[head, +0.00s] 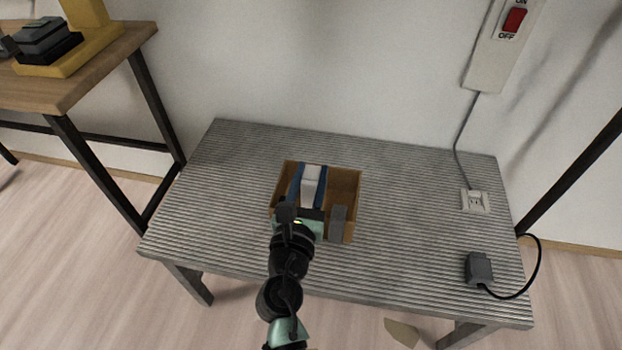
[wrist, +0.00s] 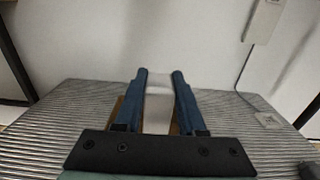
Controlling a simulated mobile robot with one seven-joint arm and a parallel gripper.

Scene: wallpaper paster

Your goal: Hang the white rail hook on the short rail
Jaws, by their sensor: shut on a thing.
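My gripper (head: 310,172) has blue fingers and is over the open brown box on the ribbed table. It is shut on a white piece, which I take to be the white rail hook (head: 311,184). The hook also shows in the wrist view (wrist: 157,112), pale between the two blue fingers (wrist: 160,76). Its lower part is hidden by my gripper, and its full shape cannot be made out. I cannot tell whether it touches the box. I cannot make out the short rail in either view.
The brown box (head: 345,180) holds a grey piece (head: 338,222) at its right front. The ribbed grey table (head: 420,200) is otherwise clear except for a wall-type socket (head: 475,201) and grey plug (head: 479,268) at right. A wooden table (head: 90,75) stands at left.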

